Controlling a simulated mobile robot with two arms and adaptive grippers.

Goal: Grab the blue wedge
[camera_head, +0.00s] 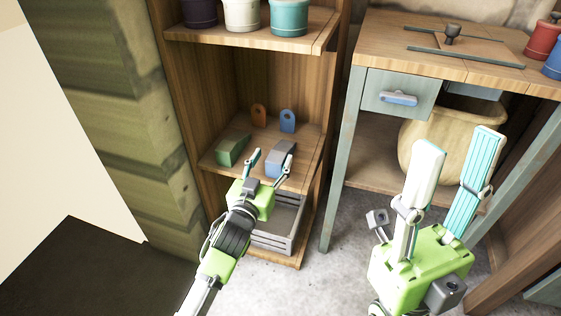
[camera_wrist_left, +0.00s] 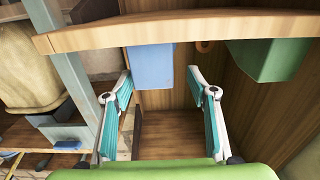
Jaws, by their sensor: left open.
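The blue wedge (camera_head: 273,167), with a greyish sloped top, sits on the middle shelf near its front edge. In the left wrist view the blue wedge (camera_wrist_left: 152,72) shows as a blue face between the two fingertips. My left gripper (camera_head: 268,164) is open at the shelf front, one finger to each side of the wedge in the picture. I cannot tell whether the fingers touch it. The left gripper's fingers (camera_wrist_left: 160,78) are empty. My right gripper (camera_head: 458,142) is open and empty, in front of the workbench.
A green wedge (camera_head: 232,149) sits left of the blue one; it also shows in the wrist view (camera_wrist_left: 268,60). An orange tag (camera_head: 258,116) and a blue tag (camera_head: 288,121) stand behind. Pots line the upper shelf (camera_head: 240,38). A grey crate (camera_head: 285,222) is below.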

